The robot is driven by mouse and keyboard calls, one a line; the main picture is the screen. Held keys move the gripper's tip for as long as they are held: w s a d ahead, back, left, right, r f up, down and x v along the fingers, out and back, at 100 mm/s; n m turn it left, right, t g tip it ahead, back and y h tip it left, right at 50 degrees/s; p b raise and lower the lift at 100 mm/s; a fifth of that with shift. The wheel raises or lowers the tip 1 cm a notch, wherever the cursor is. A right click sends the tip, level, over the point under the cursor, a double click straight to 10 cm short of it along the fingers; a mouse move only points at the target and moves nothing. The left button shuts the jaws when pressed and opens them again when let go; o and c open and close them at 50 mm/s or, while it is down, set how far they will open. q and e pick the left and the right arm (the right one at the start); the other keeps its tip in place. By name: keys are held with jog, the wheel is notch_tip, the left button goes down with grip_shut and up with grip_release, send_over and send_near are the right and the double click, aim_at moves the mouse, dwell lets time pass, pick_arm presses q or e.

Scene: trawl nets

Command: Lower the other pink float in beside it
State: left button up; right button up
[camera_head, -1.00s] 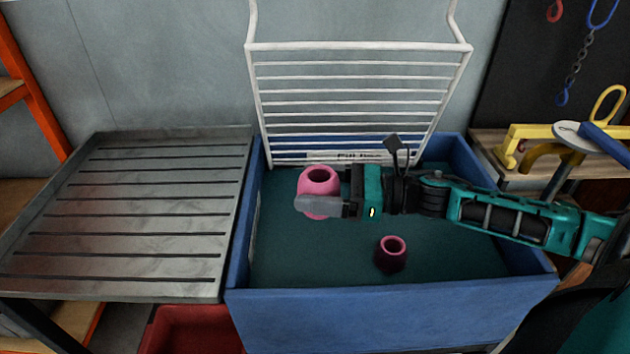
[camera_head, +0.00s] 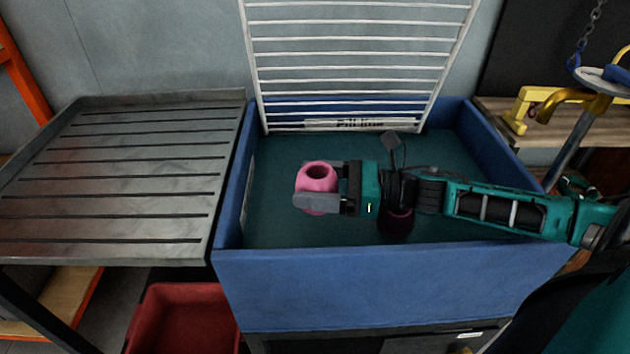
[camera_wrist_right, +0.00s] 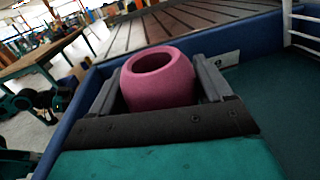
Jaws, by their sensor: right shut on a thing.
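A pink float (camera_head: 317,177) with a round hole in its top is held between the fingers of my right gripper (camera_head: 322,188), over the left part of the blue bin (camera_head: 390,285). The right wrist view shows the same float (camera_wrist_right: 160,82) upright between the two grey fingers. A second pink float (camera_head: 398,222) is in the bin, partly hidden under my right arm and in shadow. From these views I cannot tell exactly how high the held float is above the bin's floor.
A slotted grey metal table (camera_head: 120,175) adjoins the bin's left side. A white wire rack (camera_head: 350,70) stands at its back. A red crate (camera_head: 185,318) is below at the left. The bin's green floor (camera_head: 275,220) is clear around the held float.

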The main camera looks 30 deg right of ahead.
jog(key=o, duration=0.9)
jog(key=shift+o, duration=0.4)
pick_arm(q)
jog(key=shift+s+f, duration=0.15)
jog(key=shift+s, duration=0.05)
pick_arm(e)
jog(key=shift+r, duration=0.1)
notch_tip(320, 180, up, 3)
jog(key=p, duration=0.3)
notch_tip(320, 180, up, 12)
jog(key=p, duration=1)
send_over(315, 169)
jog(key=s+a, duration=0.1)
jog(key=s, duration=0.1)
pick_arm(q)
notch_tip(315, 169, up, 9)
jog(key=s+a+y, duration=0.1)
jog(key=a, duration=0.1)
jog(key=shift+a, duration=0.4)
pick_arm(e)
jog(key=shift+w+r, duration=0.25)
jog(key=shift+r, duration=0.15)
